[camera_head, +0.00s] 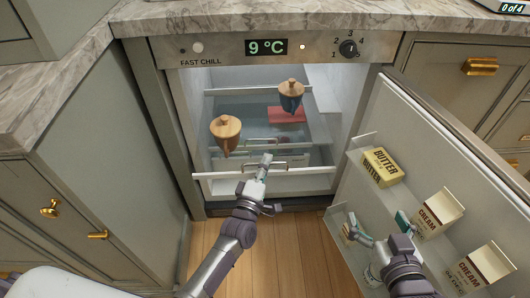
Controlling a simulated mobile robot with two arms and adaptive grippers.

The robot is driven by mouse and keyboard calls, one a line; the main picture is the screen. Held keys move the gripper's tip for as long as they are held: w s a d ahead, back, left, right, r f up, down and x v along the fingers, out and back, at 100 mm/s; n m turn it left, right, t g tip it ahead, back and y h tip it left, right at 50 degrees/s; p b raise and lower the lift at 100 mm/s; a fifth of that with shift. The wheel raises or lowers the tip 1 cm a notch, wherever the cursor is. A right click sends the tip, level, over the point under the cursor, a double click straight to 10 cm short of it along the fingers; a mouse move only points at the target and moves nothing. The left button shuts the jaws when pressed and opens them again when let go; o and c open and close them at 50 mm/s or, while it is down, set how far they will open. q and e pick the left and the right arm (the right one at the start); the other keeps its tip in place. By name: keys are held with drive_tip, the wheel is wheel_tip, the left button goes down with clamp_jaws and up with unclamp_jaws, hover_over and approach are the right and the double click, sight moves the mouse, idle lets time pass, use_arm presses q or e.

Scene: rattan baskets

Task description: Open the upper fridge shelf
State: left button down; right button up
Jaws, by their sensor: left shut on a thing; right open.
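The fridge stands open below the counter. A clear shelf with a white front edge (214,176) spans its inside, and a thin metal handle (284,165) sits at its front middle. My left gripper (264,163) is shut on this handle, reaching up from below. The shelf front appears to stand forward of the inner rails. My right gripper (374,229) is open and empty beside the door's racks.
The fridge door (425,125) is swung open to the right. Its racks hold a butter pack (383,167) and cream cartons (438,214) near my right arm. A pink flat item (286,115) lies inside. Cabinets flank the fridge; bare wooden floor (290,250) is in front.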

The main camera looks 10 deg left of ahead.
use_arm(q)
drive_tip(key=s+d+p, duration=0.3)
drive_tip(key=s, duration=0.8)
drive_tip(key=shift+p, duration=0.35)
use_arm(e)
drive_tip(key=s+d+f+g+h, duration=0.1)
drive_tip(key=s+d+f+g, duration=0.1)
drive_tip(key=s+f+g, duration=0.2)
drive_tip(key=s+d+f+g+h, duration=0.1)
drive_tip(key=s+d+f+g, duration=0.2)
drive_tip(key=s, duration=0.7)
drive_tip(key=shift+f+m+g+h, duration=0.35)
drive_tip(key=shift+f+g, duration=0.75)
drive_tip(key=shift+g, duration=0.6)
use_arm(q)
drive_tip(key=shift+s+f, duration=0.1)
drive_tip(key=c, duration=1.5)
unclamp_jaws()
drive_tip(key=shift+c, duration=0.2)
drive_tip(key=v, duration=1.2)
drive_tip(key=shift+d, duration=0.1)
